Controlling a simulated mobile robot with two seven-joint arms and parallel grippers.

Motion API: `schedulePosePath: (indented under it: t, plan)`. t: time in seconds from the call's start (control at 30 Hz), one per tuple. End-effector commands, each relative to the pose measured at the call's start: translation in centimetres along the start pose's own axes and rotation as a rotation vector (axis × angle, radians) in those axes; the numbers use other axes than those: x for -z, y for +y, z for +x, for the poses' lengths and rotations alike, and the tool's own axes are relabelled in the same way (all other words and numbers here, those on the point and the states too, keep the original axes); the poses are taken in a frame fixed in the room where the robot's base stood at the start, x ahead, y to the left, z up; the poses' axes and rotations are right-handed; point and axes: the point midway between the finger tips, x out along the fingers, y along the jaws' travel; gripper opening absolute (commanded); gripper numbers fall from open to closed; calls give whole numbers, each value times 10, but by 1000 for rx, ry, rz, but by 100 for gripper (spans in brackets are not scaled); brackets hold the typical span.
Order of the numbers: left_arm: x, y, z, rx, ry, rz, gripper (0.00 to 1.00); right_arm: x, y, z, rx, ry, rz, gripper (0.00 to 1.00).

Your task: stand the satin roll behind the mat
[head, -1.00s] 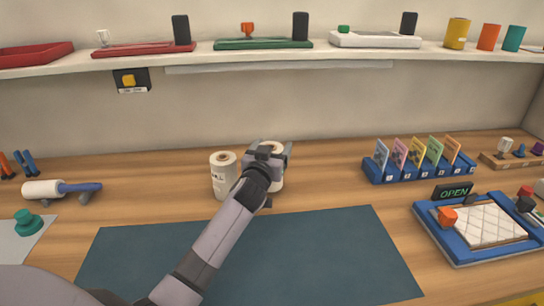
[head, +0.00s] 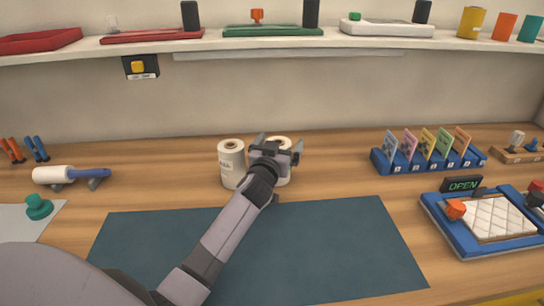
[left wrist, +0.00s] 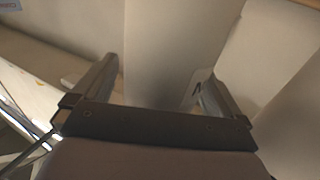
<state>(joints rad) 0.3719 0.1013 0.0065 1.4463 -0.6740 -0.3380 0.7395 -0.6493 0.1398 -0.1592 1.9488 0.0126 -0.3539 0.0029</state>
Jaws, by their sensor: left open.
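Two upright cream rolls stand behind the dark blue-green mat (head: 255,250). The left roll (head: 231,165) carries a small label too small to read. The right roll (head: 281,141) is mostly hidden behind my left gripper (head: 280,143). I cannot tell by label which is the satin roll. My left gripper is open at the right roll, its fingers on either side of it in the head view. In the left wrist view, a pale upright surface (left wrist: 165,45) shows between the open fingers (left wrist: 153,90). My right gripper is not in view.
A blue card rack (head: 428,160) and a blue tray with an OPEN sign (head: 462,184) stand at the right. A lint-roller-like tool (head: 70,176) lies at the left. A shelf (head: 270,43) runs above the back. Behind the mat's right part is bare wood.

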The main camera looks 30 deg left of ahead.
Motion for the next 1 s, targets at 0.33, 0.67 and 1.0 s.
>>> schedulePosePath:
  t: [0.33,0.67,1.0]
  plan:
    - [2,0,-54,1,-3,-1,100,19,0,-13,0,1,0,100]
    - [-1,0,-101,1,-1,-1,100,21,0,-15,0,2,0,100]
    - [0,0,-114,2,0,0,100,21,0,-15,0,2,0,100]
